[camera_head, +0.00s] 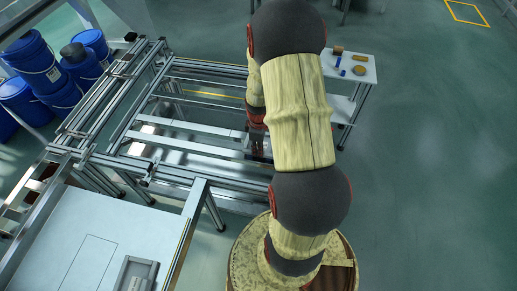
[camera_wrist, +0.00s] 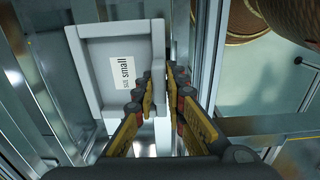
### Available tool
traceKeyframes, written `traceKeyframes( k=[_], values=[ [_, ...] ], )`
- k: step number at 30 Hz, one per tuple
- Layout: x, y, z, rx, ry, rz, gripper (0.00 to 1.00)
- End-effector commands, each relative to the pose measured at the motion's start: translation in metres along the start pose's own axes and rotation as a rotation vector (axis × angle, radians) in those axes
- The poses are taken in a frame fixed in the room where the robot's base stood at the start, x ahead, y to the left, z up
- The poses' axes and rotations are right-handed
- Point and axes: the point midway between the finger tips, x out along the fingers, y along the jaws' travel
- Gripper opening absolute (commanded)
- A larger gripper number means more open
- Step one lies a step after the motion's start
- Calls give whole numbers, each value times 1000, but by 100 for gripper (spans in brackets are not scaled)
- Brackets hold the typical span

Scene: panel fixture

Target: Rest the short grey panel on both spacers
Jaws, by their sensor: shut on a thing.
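The short grey panel (camera_wrist: 97,55) is a shallow tray-like piece with a raised rim and a white label reading "small". It fills the upper left of the wrist view. My gripper (camera_wrist: 162,78) is shut on the panel's right rim, with a yellow-and-dark finger on each side. In the head view my arm hides most of the gripper and the held panel cannot be made out. Two pale crossbars (camera_head: 192,128) and (camera_head: 180,147) span the aluminium frame there and may be the spacers; I cannot tell for sure. Contact between panel and bars is not visible.
The aluminium frame (camera_head: 205,178) surrounds the bars. A white table (camera_head: 60,225) at lower left bears another grey piece (camera_head: 136,275). Blue drums (camera_head: 35,58) stand at upper left. A small cart (camera_head: 362,72) with small items stands beyond my arm. Floor at right is clear.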

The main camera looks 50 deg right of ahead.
Motion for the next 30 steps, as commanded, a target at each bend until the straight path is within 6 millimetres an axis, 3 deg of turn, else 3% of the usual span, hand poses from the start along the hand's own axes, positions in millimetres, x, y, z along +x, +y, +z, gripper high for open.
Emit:
traceKeyframes(
  k=[9, 10, 21, 30],
  values=[
    [6, 0, 0, 0, 0, 0, 0],
    [6, 0, 0, 0, 0, 1, 13],
    [6, 0, 0, 0, 0, 0, 34],
    [4, 0, 0, 0, 0, 0, 34]
  ],
)
